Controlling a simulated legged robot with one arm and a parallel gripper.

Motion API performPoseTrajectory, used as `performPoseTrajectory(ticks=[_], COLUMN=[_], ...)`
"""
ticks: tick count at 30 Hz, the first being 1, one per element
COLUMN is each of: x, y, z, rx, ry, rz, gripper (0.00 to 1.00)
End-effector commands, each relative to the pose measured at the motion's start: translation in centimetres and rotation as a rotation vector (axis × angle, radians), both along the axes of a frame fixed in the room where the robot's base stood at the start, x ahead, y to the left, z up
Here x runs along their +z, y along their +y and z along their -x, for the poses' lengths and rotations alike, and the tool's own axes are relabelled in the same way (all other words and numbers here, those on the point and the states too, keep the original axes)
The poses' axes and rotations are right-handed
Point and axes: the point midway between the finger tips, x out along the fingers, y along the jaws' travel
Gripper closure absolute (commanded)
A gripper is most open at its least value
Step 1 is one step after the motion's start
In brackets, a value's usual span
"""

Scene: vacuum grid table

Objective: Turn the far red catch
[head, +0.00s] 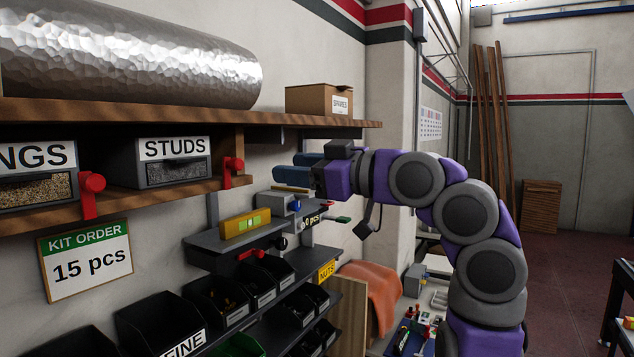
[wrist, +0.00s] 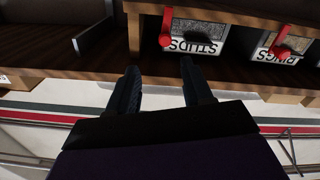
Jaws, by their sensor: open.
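The far red catch (head: 232,168) is on the shelf frame just right of the STUDS drawer (head: 173,160), its arm hanging down. It also shows in the upside-down wrist view (wrist: 166,28), beside the STUDS label. A second, nearer red catch (head: 92,190) is beside the drawer whose label ends in "NGS" (head: 38,175); the wrist view shows it too (wrist: 280,38). My gripper (head: 297,167) is open and empty, its dark blue fingers pointing left. It is to the right of the far catch and apart from it. The wrist view shows both fingertips (wrist: 160,68) apart, nothing between them.
A wooden shelf (head: 330,121) above holds a metal roll (head: 130,60) and a SPARES box (head: 319,100). Below are a grey ledge with a yellow level (head: 245,222) and several black bins (head: 160,322). A KIT ORDER sign (head: 88,262) hangs left.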

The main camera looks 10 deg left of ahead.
Motion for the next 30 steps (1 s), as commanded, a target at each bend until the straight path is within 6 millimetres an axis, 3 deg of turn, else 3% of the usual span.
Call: performPoseTrajectory(ticks=[9, 21, 26, 30], x=[0.0, 0.3, 2.3, 5.1], y=[-3.0, -3.4, -3.9, -5.2], z=[1.2, 1.1, 0.1, -1.4], rx=[0.001, 0.000, 0.001, 0.003], ry=[-0.002, 0.013, 0.160, 0.405], rz=[0.001, -0.008, -0.086, -0.217], gripper=[0.50, 0.50, 0.50, 0.50])
